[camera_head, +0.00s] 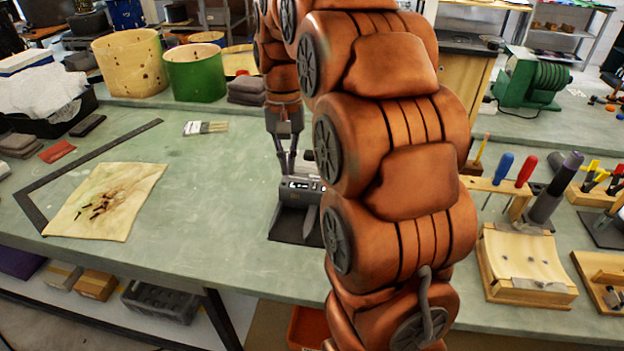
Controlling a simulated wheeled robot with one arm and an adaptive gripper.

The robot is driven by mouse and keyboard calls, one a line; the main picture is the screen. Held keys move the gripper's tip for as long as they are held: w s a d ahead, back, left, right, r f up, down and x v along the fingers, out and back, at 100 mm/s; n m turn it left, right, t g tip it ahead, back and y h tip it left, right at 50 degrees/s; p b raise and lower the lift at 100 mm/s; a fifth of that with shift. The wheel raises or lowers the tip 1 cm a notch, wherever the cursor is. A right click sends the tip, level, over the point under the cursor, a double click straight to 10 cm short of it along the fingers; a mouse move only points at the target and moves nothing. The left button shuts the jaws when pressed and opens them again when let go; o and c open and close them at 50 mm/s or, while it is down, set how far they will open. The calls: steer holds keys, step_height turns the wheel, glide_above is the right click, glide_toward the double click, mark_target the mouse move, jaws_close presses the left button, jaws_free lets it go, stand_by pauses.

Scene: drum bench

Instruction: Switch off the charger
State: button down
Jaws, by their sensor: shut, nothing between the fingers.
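The charger (291,195) is a small dark-grey box with a lit white strip on its front. It stands on a dark mat near the front edge of the green bench. My orange arm hides its right side. My gripper (288,172) points down at the charger's top, with its fingers shut and empty. The fingertips are at or just above the top edge; I cannot tell whether they touch it. The charger's switch is too small to make out.
A steel square (88,166) and a stained cloth (106,201) lie left on the bench. A green drum shell (195,73) stands behind. A screwdriver rack (497,186) and a wooden block (524,262) are at right. The bench left of the charger is clear.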

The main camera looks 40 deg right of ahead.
mark_target(312, 189)
steer(key=w+d+m, duration=0.3)
steer(key=w+d, duration=0.3)
steer(key=d, duration=0.6)
steer(key=shift+w, duration=0.4)
steer(key=shift+f, duration=0.2)
steer(key=f+p, duration=0.1)
steer(key=f, duration=0.3)
steer(key=s+a+f+p, duration=0.1)
steer(key=f+p, duration=0.1)
steer(key=f, duration=0.3)
steer(key=f+p, duration=0.1)
steer(key=f, duration=0.3)
steer(key=shift+s+a+f+p, duration=0.2)
steer(key=shift+a+f+p, duration=0.05)
steer(key=shift+f+p, duration=0.05)
steer(key=shift+f, duration=0.1)
